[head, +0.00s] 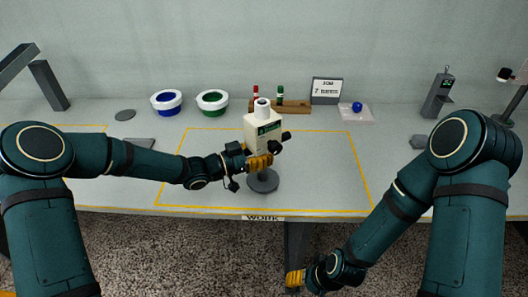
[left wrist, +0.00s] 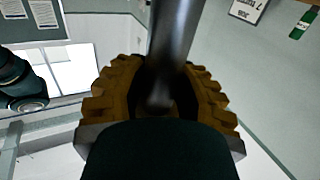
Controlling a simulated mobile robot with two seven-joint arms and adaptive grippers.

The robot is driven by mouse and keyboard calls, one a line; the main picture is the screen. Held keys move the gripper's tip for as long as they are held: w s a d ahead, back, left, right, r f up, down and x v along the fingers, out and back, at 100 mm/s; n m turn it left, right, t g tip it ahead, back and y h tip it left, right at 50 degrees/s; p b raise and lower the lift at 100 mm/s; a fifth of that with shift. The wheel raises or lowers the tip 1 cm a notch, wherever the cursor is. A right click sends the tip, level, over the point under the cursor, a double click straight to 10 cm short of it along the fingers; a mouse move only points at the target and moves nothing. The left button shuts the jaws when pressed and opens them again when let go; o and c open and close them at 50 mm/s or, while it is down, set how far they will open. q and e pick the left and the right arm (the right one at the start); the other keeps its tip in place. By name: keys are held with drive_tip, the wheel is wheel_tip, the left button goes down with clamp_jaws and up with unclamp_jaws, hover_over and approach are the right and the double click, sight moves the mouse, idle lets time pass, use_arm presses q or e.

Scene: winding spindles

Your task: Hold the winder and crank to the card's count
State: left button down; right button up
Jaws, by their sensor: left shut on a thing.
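The winder (head: 258,132) is a cream box with a dark label and a white top, on a dark post with a round base (head: 263,182), upright inside the yellow outline. A dark knob, apparently the crank (head: 286,136), sticks out at its right side. My left gripper (head: 259,161) is shut on the post just below the box; the grey post (left wrist: 172,45) shows between its yellow fingers in the left wrist view. My right gripper (head: 295,279) hangs low in front of the table edge, away from the winder; its fingers are too small to judge. The card (head: 327,88) stands at the back and appears to show a 7.
A wooden rack (head: 295,107) with red and green spools is behind the winder. A blue ball (head: 357,106) lies on a pale pad. The outlined area right of the winder is clear.

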use_arm(q)
drive_tip(key=shift+f, duration=0.7)
idle(0.6)
